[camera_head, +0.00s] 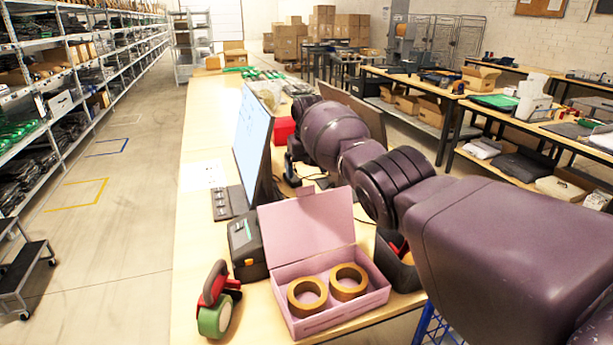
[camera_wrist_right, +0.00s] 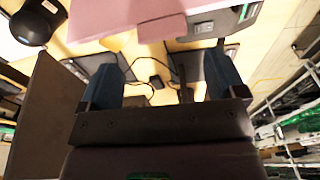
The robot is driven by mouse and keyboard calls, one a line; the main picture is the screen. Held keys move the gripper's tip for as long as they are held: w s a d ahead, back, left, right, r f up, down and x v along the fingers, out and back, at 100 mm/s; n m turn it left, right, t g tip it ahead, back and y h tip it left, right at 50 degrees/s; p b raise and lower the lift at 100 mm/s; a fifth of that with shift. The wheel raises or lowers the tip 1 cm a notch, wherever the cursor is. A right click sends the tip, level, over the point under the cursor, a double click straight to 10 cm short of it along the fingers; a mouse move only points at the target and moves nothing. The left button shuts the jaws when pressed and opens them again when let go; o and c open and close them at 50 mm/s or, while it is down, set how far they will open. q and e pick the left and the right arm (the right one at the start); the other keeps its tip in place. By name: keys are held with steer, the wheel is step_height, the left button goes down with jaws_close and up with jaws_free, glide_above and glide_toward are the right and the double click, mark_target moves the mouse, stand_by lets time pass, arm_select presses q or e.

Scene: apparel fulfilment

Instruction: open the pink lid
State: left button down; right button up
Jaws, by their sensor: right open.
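The pink box (camera_head: 330,318) sits on the near part of the table with its pink lid (camera_head: 301,228) standing up at the back, so the box is open. Two brown tape rolls (camera_head: 307,296) lie side by side inside it. My right arm reaches in from the right, and my right gripper (camera_head: 293,158) is beyond and above the lid, near the monitor. In the right wrist view my right gripper (camera_wrist_right: 160,66) is open with nothing between its fingers, and the pink lid (camera_wrist_right: 120,18) shows past the fingertips, apart from them. My left gripper is out of view.
A monitor (camera_head: 252,140) stands left of my gripper. A black and green device (camera_head: 247,246) and a red and green tape dispenser (camera_head: 216,302) are left of the box. A dark bin (camera_head: 398,270) stands close at its right.

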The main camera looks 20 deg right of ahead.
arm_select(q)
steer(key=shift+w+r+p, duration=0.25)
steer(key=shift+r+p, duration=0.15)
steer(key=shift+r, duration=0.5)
arm_select(e)
steer(key=r, duration=0.5)
steer(key=shift+s+r, duration=0.3)
steer(key=shift+r, duration=0.05)
steer(key=w+a+r+n+t, duration=0.1)
steer(key=w+a+r+t, duration=0.1)
steer(key=w+r+t, duration=0.3)
steer(key=w+a+r+n+t, duration=0.1)
steer(key=w+a+r+t, duration=0.15)
steer(key=r+t, duration=0.4)
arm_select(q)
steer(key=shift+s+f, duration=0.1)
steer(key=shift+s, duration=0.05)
arm_select(e)
steer(key=s+d+f, duration=0.3)
steer(key=s+f, duration=1.2)
steer(key=s, duration=0.3)
steer(key=s+d+f+m, duration=0.1)
steer(key=s+d+f, duration=0.2)
steer(key=s+f, duration=1.2)
steer(key=s+d+f+g, duration=0.1)
steer(key=s+d+f, duration=0.2)
steer(key=s+f, duration=1.2)
steer(key=s, duration=0.7)
steer(key=shift+f, duration=0.15)
